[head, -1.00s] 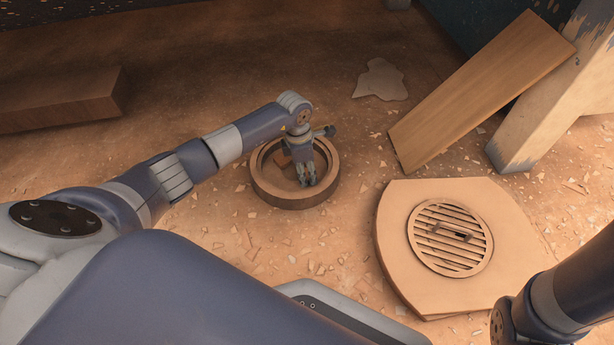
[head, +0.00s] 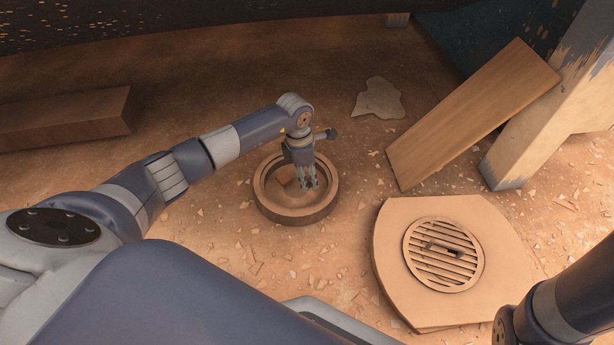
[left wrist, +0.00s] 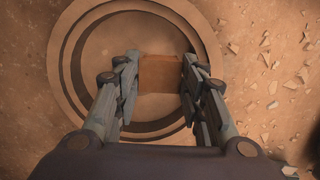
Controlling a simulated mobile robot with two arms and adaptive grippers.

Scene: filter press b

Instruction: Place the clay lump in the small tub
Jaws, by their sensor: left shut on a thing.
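The clay lump (left wrist: 162,73) is a brown, squarish block between the fingers of my left gripper (left wrist: 157,78) in the left wrist view. The gripper is shut on it. The small tub (head: 296,213) is a low, round, brown vessel with a thick rim on the ground in the middle of the head view. My left gripper (head: 309,187) points down over the tub's inside, right of its centre. In the left wrist view the tub's rim (left wrist: 66,62) curves around behind the lump. I cannot tell whether the lump touches the tub's floor. My right gripper is out of view.
A tan slab with a round slatted grate (head: 443,256) lies to the right of the tub. A wooden plank (head: 470,115) leans near a thick post (head: 535,130). A long block (head: 65,118) lies at the left. Small chips litter the ground.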

